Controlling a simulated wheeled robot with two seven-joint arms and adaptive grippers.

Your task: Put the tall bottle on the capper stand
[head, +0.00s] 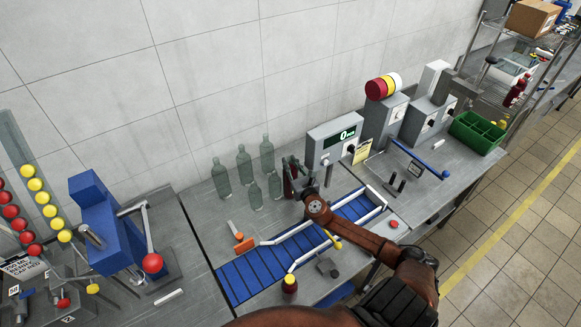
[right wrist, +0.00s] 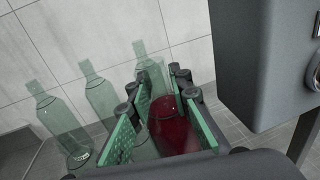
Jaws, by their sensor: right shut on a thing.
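My right gripper (head: 295,181) is shut on a bottle with dark red contents (head: 288,184), in front of the grey machine with the display. In the right wrist view the dark red bottle (right wrist: 178,128) sits between the green finger pads. Its base and whatever is under it are hidden, so I cannot tell whether it is lifted. The blue capper (head: 108,228) with a red-knobbed lever stands at the left in the head view. Its bottle stand cannot be made out clearly. My left gripper is not in view.
Several empty green bottles (head: 244,165) stand close left of my right gripper. A blue conveyor (head: 262,268) with rails runs in front. A yellow-capped red bottle (head: 289,286) stands at its near side. The display machine (head: 330,150) is just behind the gripper.

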